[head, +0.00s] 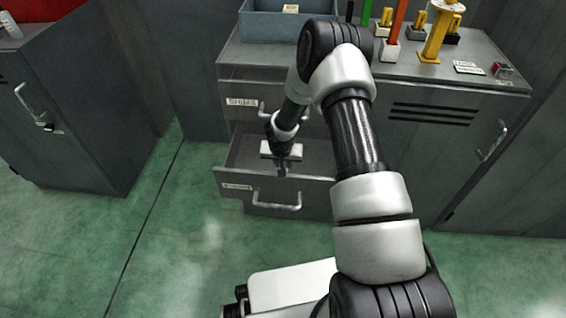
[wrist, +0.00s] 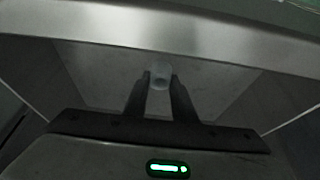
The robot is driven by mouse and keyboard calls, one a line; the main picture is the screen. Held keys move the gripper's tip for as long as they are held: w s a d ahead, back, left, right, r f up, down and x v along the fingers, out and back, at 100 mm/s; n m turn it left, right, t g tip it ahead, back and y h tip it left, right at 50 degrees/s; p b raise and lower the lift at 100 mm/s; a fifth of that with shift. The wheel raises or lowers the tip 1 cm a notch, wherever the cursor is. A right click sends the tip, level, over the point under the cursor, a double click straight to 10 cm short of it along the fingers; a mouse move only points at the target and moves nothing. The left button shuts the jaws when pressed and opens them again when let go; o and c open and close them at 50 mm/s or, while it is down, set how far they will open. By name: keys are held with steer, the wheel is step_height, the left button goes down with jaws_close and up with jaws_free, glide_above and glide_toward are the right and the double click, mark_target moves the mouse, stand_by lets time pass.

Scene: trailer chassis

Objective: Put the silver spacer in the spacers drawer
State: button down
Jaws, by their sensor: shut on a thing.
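The open drawer (head: 236,187) is pulled out of the grey cabinet below another drawer. It has a label and a handle on its front; the label is too small to read. My gripper (head: 283,168) reaches down into this drawer. In the wrist view, my gripper (wrist: 160,84) is shut on the silver spacer (wrist: 160,70), a small pale cylinder between the fingertips. The drawer's wall (wrist: 150,30) and dim floor lie around and behind it. I cannot tell whether the spacer touches the drawer floor. In the head view the spacer is hidden.
A closed drawer (head: 240,101) sits just above the open one. On the cabinet top stand a blue-grey bin (head: 262,27), a yellow stand (head: 438,38) and several upright coloured rods. A cabinet door (head: 440,140) is at right. Green floor (head: 190,240) lies clear in front.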

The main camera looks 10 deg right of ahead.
steer(key=shift+s+f, duration=0.15)
steer(key=shift+f, duration=0.4)
steer(key=shift+f+b, duration=0.2)
steer(key=shift+b, duration=0.15)
steer(key=c, duration=1.5)
jaws_free()
steer(key=shift+o, duration=0.2)
